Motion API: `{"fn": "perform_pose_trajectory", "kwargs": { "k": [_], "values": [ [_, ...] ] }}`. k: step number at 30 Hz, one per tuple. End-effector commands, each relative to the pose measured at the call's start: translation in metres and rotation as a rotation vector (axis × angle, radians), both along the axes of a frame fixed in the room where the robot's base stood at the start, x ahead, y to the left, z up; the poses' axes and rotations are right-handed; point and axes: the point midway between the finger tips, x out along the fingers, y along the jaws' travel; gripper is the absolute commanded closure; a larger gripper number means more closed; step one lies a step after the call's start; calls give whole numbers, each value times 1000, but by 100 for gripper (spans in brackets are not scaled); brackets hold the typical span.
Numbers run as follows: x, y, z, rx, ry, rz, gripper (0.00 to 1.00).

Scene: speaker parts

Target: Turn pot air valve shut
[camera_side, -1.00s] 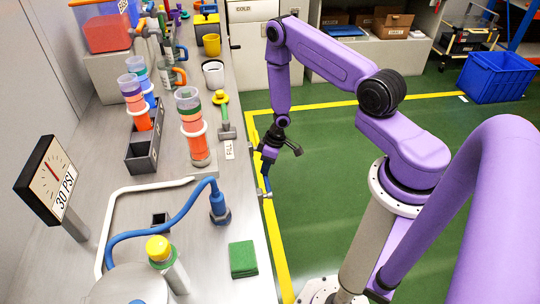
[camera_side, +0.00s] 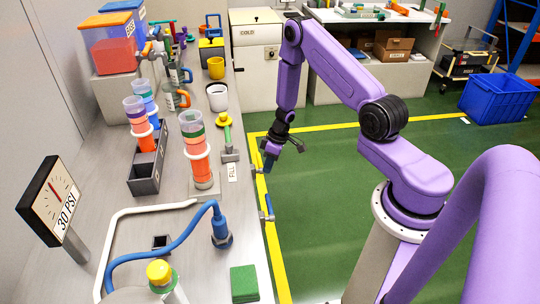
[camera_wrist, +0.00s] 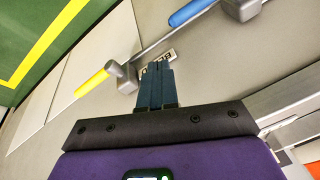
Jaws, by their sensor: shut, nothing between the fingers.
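In the wrist view two lever valves with grey bodies sit on the grey bench front. One has a yellow handle (camera_wrist: 90,84) and the other a blue handle (camera_wrist: 190,12). A small blue lever (camera_side: 269,205) also shows at the bench's front edge in the side view. My gripper (camera_wrist: 157,66) has its blue fingers shut together, empty, with the tips pointing between the two valves. They partly cover a printed label (camera_wrist: 167,57) that I cannot read. In the side view my gripper (camera_side: 268,164) hangs just off the bench edge. I cannot tell which valve is the pot's air valve.
A yellow-capped post (camera_side: 159,272) stands by the pot at the lower left. A 30 PSI gauge (camera_side: 57,202), a blue hose (camera_side: 165,252), a green pad (camera_side: 244,283) and cups occupy the bench. The green floor (camera_side: 330,215) beside it is clear.

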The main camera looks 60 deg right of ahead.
Motion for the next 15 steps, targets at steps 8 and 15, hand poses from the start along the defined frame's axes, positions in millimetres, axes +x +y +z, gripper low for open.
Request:
{"fn": "perform_pose_trajectory", "kwargs": {
  "k": [8,15],
  "values": [
    [9,-18,11,-2,-3,1,100],
    [13,-27,17,-2,-1,0,100]
  ]
}}
